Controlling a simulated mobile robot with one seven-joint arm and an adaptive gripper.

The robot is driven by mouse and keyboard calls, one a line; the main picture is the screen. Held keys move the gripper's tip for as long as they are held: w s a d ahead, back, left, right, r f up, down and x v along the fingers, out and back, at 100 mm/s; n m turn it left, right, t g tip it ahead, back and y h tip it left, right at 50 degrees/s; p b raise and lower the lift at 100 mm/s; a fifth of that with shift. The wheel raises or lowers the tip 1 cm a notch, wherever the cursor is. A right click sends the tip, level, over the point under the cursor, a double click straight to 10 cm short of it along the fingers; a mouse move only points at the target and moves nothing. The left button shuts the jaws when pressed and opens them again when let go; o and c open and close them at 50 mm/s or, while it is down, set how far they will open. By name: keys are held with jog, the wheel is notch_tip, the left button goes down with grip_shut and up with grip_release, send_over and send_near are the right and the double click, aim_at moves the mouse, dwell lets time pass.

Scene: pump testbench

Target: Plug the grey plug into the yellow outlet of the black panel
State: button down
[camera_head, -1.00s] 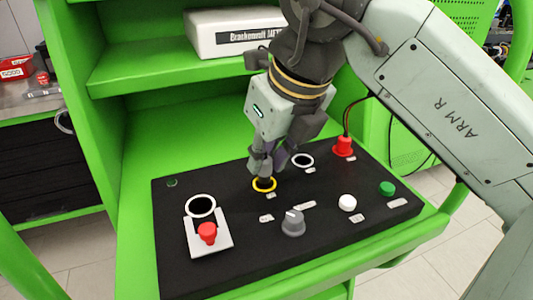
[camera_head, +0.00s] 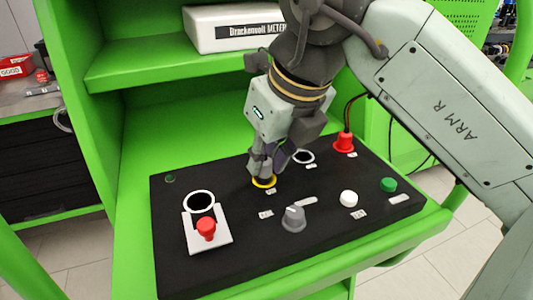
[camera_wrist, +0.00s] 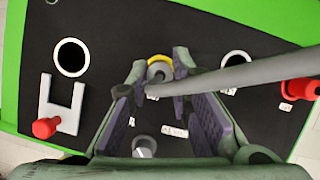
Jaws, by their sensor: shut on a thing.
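The black panel (camera_head: 335,232) lies on a green bench, with the yellow outlet (camera_head: 263,182), a yellow ring, near its middle. My gripper (camera_head: 262,168) points down directly over this outlet. In the wrist view, the fingers with purple pads stand on both sides of the grey plug (camera_wrist: 157,73), and my gripper is shut on it. The yellow outlet (camera_wrist: 158,59) shows as an arc just behind the plug. A grey cable (camera_wrist: 245,77) runs from near the plug to the right. The plug's lower end is hidden, so I cannot tell how deep it sits.
A red plug (camera_head: 344,143) with a cable stands at the panel's back right. A white-ringed outlet (camera_head: 303,157) lies behind my gripper.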

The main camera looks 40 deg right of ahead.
jog(key=shift+f+b, duration=0.45)
jog(key=shift+f, duration=0.1)
jog(key=c, duration=1.4)
grip_release()
jog(key=shift+o, duration=0.8)
jog(key=shift+o, duration=1.4)
jog(key=shift+r, duration=0.15)
jog(key=shift+r+p, duration=2.85)
jog(key=shift+r, duration=1.1)
